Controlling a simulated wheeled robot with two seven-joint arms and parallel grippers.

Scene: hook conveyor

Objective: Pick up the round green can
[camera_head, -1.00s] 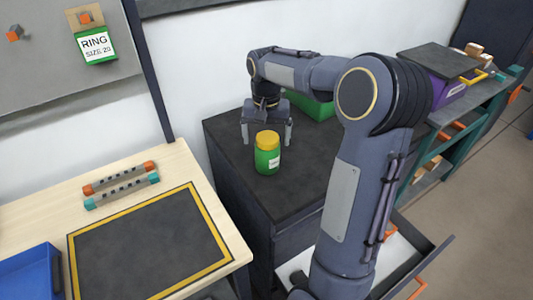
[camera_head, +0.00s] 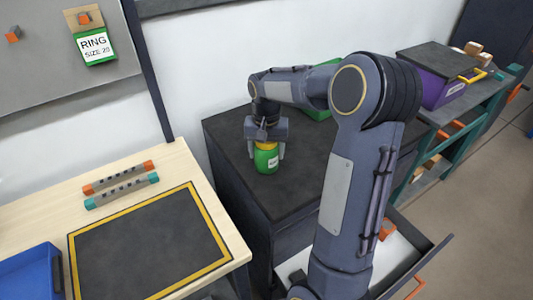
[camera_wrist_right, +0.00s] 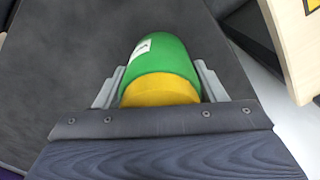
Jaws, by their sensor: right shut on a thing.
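The round green can (camera_head: 266,163) with a yellow lid and a white label stands upright on the dark cabinet top. My right gripper (camera_head: 266,154) is above it, with its fingers down on either side of the can. In the right wrist view the can (camera_wrist_right: 162,55) lies between the two fingers of the right gripper (camera_wrist_right: 161,85), which is shut on it around the yellow lid end. The can appears to rest still on the cabinet top. My left gripper is not in view.
A wooden table (camera_head: 180,170) with a yellow-bordered dark mat (camera_head: 150,250), two handle-like bars (camera_head: 120,185) and a blue bin (camera_head: 30,275) is at left. A green box (camera_head: 320,108) stands behind my right arm. An open drawer (camera_head: 400,262) juts out below.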

